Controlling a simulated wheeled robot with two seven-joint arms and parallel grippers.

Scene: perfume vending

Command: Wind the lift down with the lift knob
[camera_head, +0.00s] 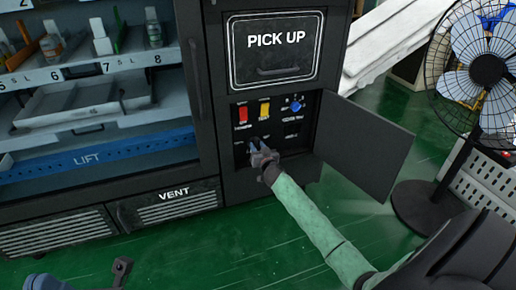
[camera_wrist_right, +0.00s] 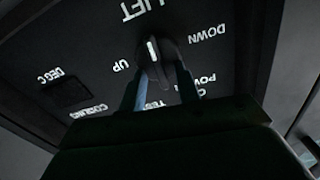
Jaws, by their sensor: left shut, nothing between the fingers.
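The lift knob (camera_wrist_right: 155,58) is a dark round knob with a white line, under the word LIFT in the right wrist view. UP is to its left and DOWN to its right; the line points between them, towards LIFT. My right gripper (camera_wrist_right: 161,78) has one finger on each side of the knob; whether they press on it I cannot tell. In the head view, my right gripper (camera_head: 258,150) is at the panel's lower left and hides the knob. The blue lift (camera_head: 130,150) is low in the cabinet. My left gripper (camera_head: 122,266) is shut and empty at the bottom left.
The panel door (camera_head: 368,145) stands open to the right of my right gripper. The PICK UP hatch (camera_head: 275,50) is above the panel. Red and yellow switches and a blue knob (camera_head: 295,105) sit above my right gripper. A fan (camera_head: 480,75) stands at the right.

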